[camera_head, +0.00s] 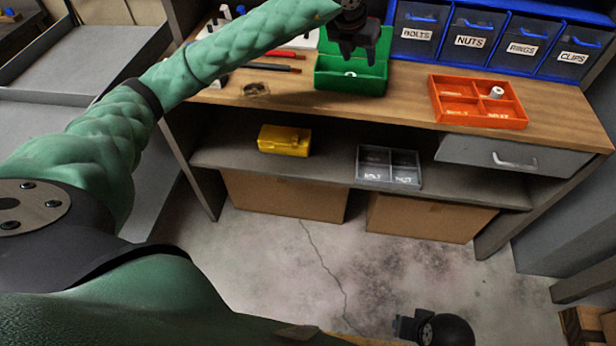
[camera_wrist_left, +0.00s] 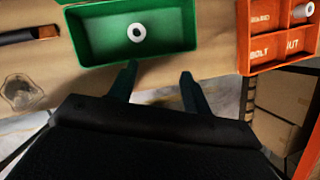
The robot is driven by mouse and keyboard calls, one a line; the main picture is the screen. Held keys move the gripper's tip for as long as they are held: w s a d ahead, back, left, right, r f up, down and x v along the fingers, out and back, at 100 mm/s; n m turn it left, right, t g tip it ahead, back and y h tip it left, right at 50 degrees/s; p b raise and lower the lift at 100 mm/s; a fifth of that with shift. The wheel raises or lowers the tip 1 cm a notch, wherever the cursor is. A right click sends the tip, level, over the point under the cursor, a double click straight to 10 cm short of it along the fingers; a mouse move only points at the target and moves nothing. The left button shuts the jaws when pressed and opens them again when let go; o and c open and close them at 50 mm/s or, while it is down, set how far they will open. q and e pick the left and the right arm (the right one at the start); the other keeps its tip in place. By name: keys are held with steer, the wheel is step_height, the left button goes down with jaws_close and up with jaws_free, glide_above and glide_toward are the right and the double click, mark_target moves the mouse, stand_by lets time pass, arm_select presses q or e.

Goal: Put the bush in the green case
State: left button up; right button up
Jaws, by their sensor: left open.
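The green case (camera_head: 333,83) stands on the wooden bench top; it also shows in the left wrist view (camera_wrist_left: 85,52). A small white ring-shaped piece with a dark hole, looking like a bush (camera_wrist_left: 137,32), lies inside it on the floor of the case. My left gripper (camera_head: 355,52) hangs over the case in the head view. In the left wrist view its two fingers (camera_wrist_left: 160,85) are apart, with nothing between them, pointing toward the case's near edge. A dark part at the bottom of the head view looks like my right gripper (camera_head: 402,326); its fingers are unclear.
An orange divided tray (camera_head: 478,119) to the right holds another white cylindrical piece (camera_head: 497,92). Blue labelled bins (camera_head: 470,41) stand behind. Pens (camera_head: 270,67) lie left of the case. A yellow box (camera_head: 284,140) and grey tray (camera_head: 389,166) are on the lower shelf.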

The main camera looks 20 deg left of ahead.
arm_select(q)
steer(key=s+d+f+m+g+h, duration=0.1)
steer(key=s+d+f+h, duration=0.1)
steer(key=s+d+h, duration=0.45)
steer(key=s+d+f+m+g+h, duration=0.1)
steer(key=s+d+h, duration=0.15)
steer(key=d, duration=0.75)
steer(key=s+d+r+n+t+h, duration=0.2)
steer(key=s+d+r+n+h, duration=0.35)
steer(key=h, duration=0.45)
steer(key=a+f+n+t+y, duration=0.7)
steer(key=n+y, duration=0.3)
steer(key=n, duration=0.4)
steer(key=a+f+n+t+y, duration=0.6)
steer(key=a+f+n+y, duration=0.25)
steer(key=n, duration=0.55)
steer(key=s+a+f+n+g+y, duration=0.1)
steer(key=s+f+n+g+y, duration=0.1)
steer(key=s+f+g, duration=0.75)
steer(key=s+f+g+h, duration=0.1)
steer(key=s+f+g, duration=0.1)
steer(key=s+f, duration=0.4)
steer(key=s+d+f+g+h, duration=0.1)
steer(key=s+f+g, duration=0.2)
steer(key=s, duration=1.1)
step_height(320, 180, down, 4)
steer(key=shift+d+r+n+g, duration=0.1)
steer(key=shift+d+n+g, duration=0.15)
steer(key=shift+n+g, duration=0.1)
